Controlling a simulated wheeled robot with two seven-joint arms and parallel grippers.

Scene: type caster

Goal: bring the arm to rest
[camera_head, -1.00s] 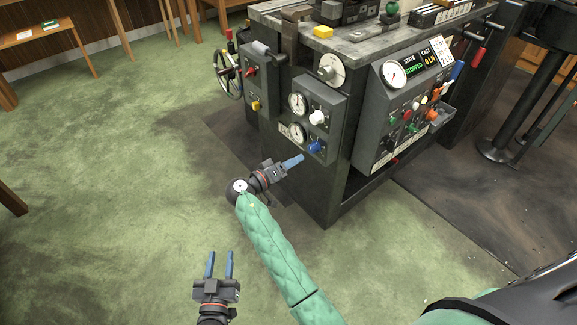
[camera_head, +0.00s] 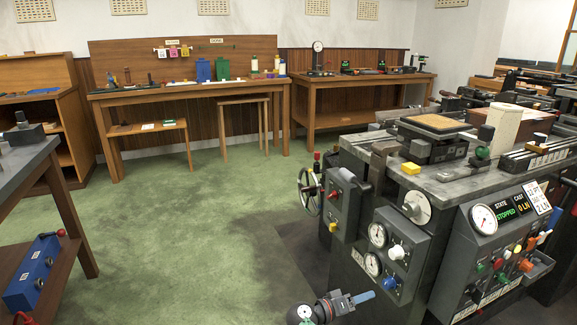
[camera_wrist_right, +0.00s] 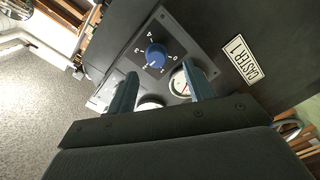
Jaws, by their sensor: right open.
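My right gripper (camera_head: 364,297) shows at the bottom of the head view, low in front of the type caster (camera_head: 385,262). In the right wrist view its two blue fingers (camera_wrist_right: 160,88) are apart with nothing between them. The fingers appear apart from the knob. The caster's display (camera_head: 510,205) reads "STOPPED" and "0 LN". My left gripper is out of the head view.
A wooden bench (camera_head: 190,92) with bottles and boxes stands at the back wall, with another bench (camera_head: 375,78) to its right. A table (camera_head: 22,155) at left has a blue box (camera_head: 33,273) on its lower shelf. The green floor (camera_head: 190,235) between is clear.

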